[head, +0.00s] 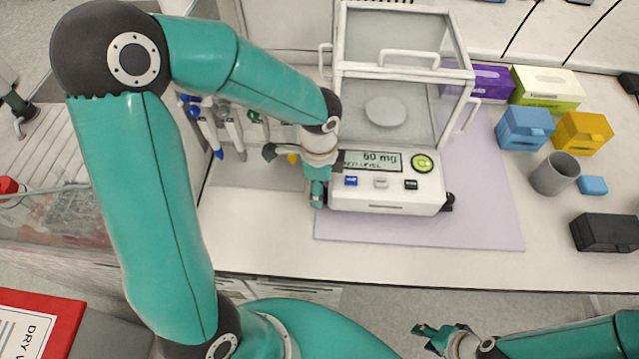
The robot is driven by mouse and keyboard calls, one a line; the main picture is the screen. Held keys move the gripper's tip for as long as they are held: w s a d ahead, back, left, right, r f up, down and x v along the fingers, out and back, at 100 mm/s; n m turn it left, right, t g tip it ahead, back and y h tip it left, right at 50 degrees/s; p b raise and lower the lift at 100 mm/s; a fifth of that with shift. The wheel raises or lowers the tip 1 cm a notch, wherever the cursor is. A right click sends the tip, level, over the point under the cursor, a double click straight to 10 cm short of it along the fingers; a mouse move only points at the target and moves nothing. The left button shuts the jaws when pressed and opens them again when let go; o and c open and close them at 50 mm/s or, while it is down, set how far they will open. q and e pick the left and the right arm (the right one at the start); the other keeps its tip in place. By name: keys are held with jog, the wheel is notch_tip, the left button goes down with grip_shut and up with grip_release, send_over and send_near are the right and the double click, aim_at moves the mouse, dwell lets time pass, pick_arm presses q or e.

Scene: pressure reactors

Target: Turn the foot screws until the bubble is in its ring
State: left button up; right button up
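The white balance (385,192) with a glass draft shield stands on the lilac mat. Its display (373,161) reads about 60 mg, with a second line that seems to end in LEVEL. A round yellow-green level (422,163) sits right of the display; its bubble is too small to place against the ring. The black right front foot screw (448,202) shows at the corner. My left gripper (317,194) points down at the left front corner and hides the foot screw there; its finger opening is unclear. My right gripper (431,338) is open and empty, low in front of the bench.
Blue (525,128) and yellow (583,132) boxes, a grey cup (555,174), a small blue block (593,185) and a black case (606,233) stand at the right. Glove boxes (548,88) are behind. Pipettes (208,125) hang at the left. The mat's front right (490,225) is clear.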

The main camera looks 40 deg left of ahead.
pick_arm(q)
jog(key=shift+c, duration=0.2)
grip_shut()
jog(key=shift+f+n+b, duration=0.15)
jog(key=shift+n+b, duration=0.45)
jog(key=shift+b, duration=0.2)
jog(key=shift+n+b, duration=0.3)
jog(key=shift+n, duration=0.2)
jog(key=shift+r+n, duration=0.2)
jog(key=shift+n, duration=0.2)
jog(key=shift+o, duration=0.2)
grip_release()
